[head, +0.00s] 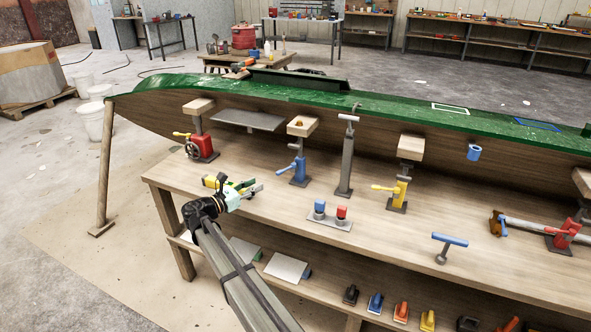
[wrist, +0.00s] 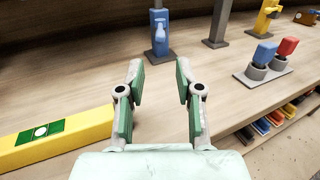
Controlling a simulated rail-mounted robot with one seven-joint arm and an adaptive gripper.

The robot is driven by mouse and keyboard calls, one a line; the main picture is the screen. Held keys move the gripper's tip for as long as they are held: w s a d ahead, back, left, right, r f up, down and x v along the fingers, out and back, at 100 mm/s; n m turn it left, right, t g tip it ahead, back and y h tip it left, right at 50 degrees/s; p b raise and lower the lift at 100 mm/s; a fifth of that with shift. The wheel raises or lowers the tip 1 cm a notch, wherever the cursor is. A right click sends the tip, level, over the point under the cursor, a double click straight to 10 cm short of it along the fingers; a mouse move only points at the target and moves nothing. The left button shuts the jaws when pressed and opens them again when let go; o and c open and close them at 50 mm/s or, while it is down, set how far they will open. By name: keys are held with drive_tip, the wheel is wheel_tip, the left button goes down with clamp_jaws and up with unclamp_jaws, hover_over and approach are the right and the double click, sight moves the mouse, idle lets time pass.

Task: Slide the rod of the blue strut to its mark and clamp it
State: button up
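The blue strut (head: 300,172) stands upright on the bench, with a wooden pad (head: 303,126) on top, under the green hull. Its blue lever sticks out to the left in the head view. In the wrist view only the lower part of the blue strut (wrist: 159,32) shows, beyond my fingertips; its rod top and pad are cut off. I cannot make out a mark on the rod. My gripper (wrist: 160,80) is open and empty, low over the bench. In the head view my gripper (head: 248,189) is left of and nearer than the blue strut, apart from it.
A yellow bar with a green label (wrist: 55,138) lies left of my gripper. A grey post (head: 346,165) and a yellow strut (head: 400,188) stand to the right. A grey holder with blue and red pieces (head: 330,222) sits in front. A red strut (head: 203,147) stands behind left.

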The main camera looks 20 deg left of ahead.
sight(282, 171)
drive_tip(key=p+x, duration=0.1)
drive_tip(key=x, duration=1.5)
drive_tip(key=shift+w+d, duration=0.1)
clamp_jaws()
